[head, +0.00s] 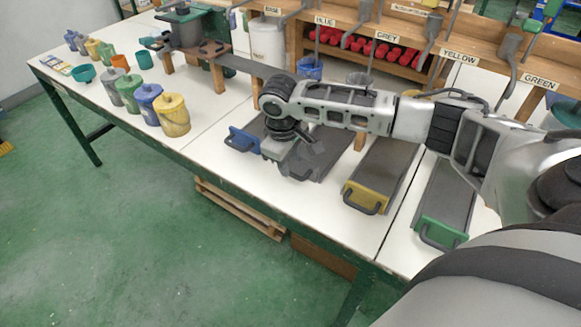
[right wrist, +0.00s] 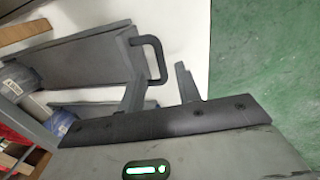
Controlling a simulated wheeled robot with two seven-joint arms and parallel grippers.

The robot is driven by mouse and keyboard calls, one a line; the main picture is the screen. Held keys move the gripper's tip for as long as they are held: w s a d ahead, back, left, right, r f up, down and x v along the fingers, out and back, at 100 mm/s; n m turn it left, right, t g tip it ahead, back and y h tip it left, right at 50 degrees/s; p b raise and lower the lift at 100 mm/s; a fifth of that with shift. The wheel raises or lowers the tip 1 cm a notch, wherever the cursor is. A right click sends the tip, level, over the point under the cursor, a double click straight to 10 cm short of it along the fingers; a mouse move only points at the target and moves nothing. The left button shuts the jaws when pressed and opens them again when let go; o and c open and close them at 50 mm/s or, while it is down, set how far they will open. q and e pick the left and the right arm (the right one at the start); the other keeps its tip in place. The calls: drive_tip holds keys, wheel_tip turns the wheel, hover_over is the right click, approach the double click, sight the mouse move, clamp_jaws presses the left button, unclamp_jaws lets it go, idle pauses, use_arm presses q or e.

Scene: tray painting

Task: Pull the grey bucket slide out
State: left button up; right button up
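The grey bucket slide (head: 327,163) is a dark tray on the white table, between the blue slide (head: 248,137) and the yellow slide (head: 382,172). My right gripper (head: 302,152) is over its front end and partly hides it in the head view. In the right wrist view, the gripper's two fingers (right wrist: 160,78) are apart. The dark looped handle (right wrist: 158,50) of the slide lies at the fingertips, between them in the picture. I cannot tell whether the fingers touch it. My left gripper is not in view.
The green slide (head: 446,205) lies farther right. Lidded pots, including a yellow one (head: 172,115), stand on the left of the table. A wooden rack with labels such as the GREY sign (head: 387,36) stands behind. The floor (head: 130,230) before the table is clear.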

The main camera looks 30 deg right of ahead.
sight(291, 173)
drive_tip(key=shift+w+d+f, duration=0.1)
drive_tip(key=shift+d+f, duration=0.1)
drive_tip(key=shift+f, duration=1.35)
